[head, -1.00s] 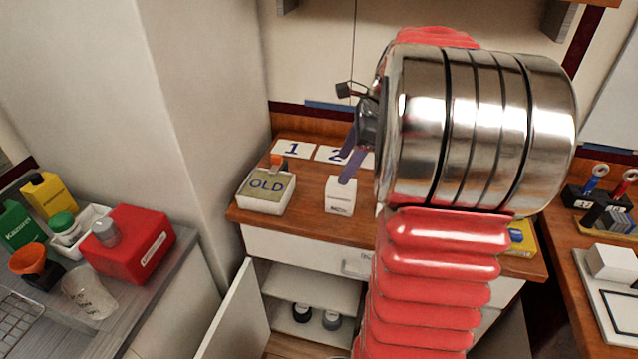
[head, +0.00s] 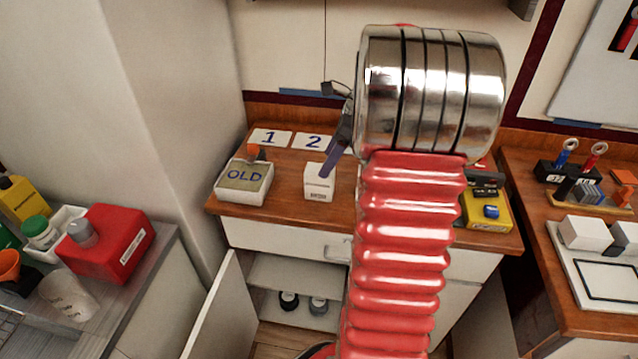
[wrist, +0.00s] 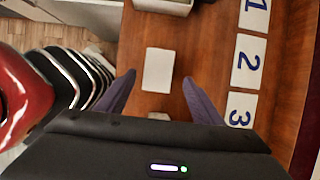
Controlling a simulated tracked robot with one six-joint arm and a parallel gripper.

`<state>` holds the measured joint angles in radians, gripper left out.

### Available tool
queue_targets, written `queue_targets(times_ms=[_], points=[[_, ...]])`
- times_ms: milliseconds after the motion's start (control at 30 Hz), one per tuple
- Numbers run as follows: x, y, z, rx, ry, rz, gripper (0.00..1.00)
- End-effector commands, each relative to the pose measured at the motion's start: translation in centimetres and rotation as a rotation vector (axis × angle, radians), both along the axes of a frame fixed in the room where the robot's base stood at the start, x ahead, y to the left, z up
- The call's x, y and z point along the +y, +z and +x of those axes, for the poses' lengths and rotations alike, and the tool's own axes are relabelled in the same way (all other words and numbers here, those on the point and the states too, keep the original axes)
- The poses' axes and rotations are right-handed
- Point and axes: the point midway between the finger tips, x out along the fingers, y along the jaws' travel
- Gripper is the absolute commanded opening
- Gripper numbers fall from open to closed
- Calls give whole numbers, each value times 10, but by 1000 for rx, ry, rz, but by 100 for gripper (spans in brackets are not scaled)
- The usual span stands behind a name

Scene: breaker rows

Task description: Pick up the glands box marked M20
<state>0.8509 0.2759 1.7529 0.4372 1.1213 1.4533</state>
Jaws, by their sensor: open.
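A small white box (head: 319,182) stands upright on the wooden counter. Dark print shows low on its front, too small to read, so I cannot tell whether it says M20. In the wrist view the white box (wrist: 158,69) lies ahead of and between my two purple fingertips. My gripper (wrist: 158,80) is open and empty, with clear space on both sides of the box. In the head view my gripper (head: 328,165) is partly hidden by my arm, and a finger overlaps the box's upper right edge.
An OLD tray (head: 228,195) stands left of the box. Number cards 1 (head: 270,138) and 2 (head: 313,141) lie behind it. A third card (wrist: 241,110) shows in the wrist view. A yellow case (head: 487,214) sits to the right. The cupboard door (head: 222,310) below hangs open.

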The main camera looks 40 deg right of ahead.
Motion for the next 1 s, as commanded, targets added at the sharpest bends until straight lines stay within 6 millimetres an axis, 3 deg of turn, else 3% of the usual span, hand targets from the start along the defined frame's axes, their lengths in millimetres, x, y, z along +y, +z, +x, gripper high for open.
queue_targets(times_ms=[233,733,1000], points=[[9,-33,11,0,2,2,61],[12,-41,14,0,2,0,61],[25,-69,24,2,3,2,61]])
